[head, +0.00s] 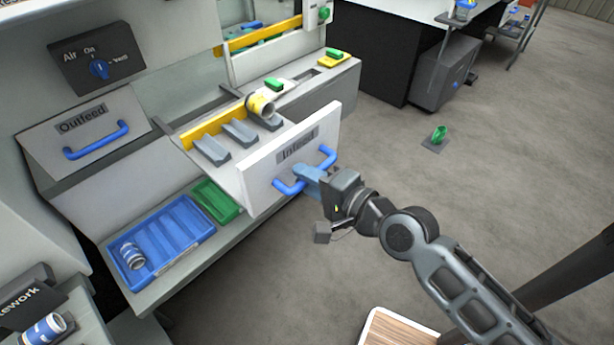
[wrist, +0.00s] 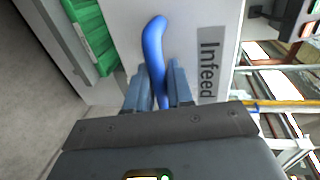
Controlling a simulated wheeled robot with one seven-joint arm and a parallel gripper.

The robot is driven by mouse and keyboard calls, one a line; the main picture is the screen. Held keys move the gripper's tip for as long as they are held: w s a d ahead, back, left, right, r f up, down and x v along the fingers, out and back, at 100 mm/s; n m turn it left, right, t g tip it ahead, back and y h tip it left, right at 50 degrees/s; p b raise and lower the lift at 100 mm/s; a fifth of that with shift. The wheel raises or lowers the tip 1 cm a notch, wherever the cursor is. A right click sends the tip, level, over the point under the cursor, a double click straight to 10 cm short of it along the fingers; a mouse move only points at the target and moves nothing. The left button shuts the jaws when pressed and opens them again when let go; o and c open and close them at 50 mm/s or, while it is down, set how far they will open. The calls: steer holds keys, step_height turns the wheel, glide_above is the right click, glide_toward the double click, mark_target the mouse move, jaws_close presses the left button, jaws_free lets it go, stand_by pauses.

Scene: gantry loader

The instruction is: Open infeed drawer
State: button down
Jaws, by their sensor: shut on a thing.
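The infeed drawer (head: 262,180) has a white front with an "Infeed" label and a blue bar handle (head: 327,157). It stands out from the machine, open, with dark grey cradles and a yellow strip showing inside. My gripper (head: 309,182) is at the middle of the handle, its fingers shut on the bar. In the wrist view the blue handle (wrist: 153,42) runs between my two fingers (wrist: 160,85), next to the "Infeed" label (wrist: 209,70). The fingers hide part of the handle.
The outfeed drawer (head: 84,139) is shut at left. A blue tray (head: 180,243) holding a can and a green tray (head: 216,203) sit on a shelf below. A wood-topped surface (head: 400,333) is at the bottom. The floor (head: 480,180) to the right is mostly clear.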

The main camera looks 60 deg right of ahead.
steer(key=c, duration=1.2)
jaws_free()
steer(key=shift+o, duration=0.2)
steer(key=b+v, duration=0.1)
steer(key=v, duration=0.6)
steer(key=shift+s+b, duration=0.35)
steer(key=shift+b, duration=0.05)
steer(key=shift+a, duration=0.15)
steer(key=s+a+r+n+y, duration=0.1)
steer(key=s+a+n+y, duration=0.1)
steer(key=s+a+n, duration=0.4)
steer(key=s+a+r+n+y, duration=0.1)
steer(key=s+a+n, duration=0.4)
steer(key=n, duration=1)
steer(key=a+y, duration=0.1)
steer(key=a, duration=0.1)
steer(key=shift+s+a, duration=0.3)
steer(key=shift+s, duration=0.05)
